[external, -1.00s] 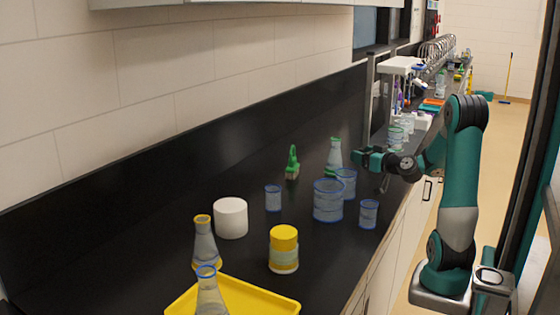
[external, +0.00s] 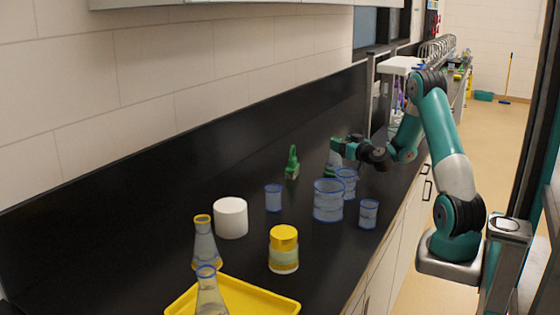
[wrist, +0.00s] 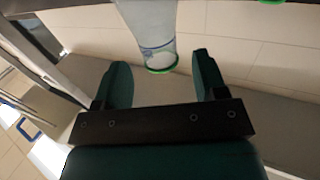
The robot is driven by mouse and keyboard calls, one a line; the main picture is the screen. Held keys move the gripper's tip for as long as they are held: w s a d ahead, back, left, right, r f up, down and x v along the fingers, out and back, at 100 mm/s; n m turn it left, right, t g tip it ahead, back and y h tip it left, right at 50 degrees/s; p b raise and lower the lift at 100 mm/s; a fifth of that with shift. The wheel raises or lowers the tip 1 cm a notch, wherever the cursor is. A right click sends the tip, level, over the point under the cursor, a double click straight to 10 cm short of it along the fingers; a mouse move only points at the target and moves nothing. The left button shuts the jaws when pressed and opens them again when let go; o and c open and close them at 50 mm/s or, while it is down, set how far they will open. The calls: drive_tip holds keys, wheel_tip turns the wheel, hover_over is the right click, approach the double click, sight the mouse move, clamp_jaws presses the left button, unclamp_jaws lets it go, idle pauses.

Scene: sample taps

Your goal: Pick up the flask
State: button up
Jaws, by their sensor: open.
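A clear conical flask with a green rim (external: 333,160) stands on the black counter, partly hidden behind my gripper (external: 345,146) in the external view. In the wrist view the flask (wrist: 150,22) appears upside down, with its neck and green rim between my two open fingertips (wrist: 160,62). I cannot tell whether a finger touches it. Two other flasks stand at the near end: one with an orange rim (external: 204,245) and one with a blue rim (external: 210,295).
Blue-rimmed beakers (external: 328,203) stand just in front of the green-rimmed flask. A green-topped bottle (external: 292,165), white cylinder (external: 230,218), yellow-lidded jar (external: 284,250) and yellow tray (external: 255,295) are nearby. A black backsplash (external: 180,160) runs behind.

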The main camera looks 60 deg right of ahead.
drive_tip(key=shift+p+x, duration=2.7)
drive_tip(key=shift+p, duration=0.5)
clamp_jaws()
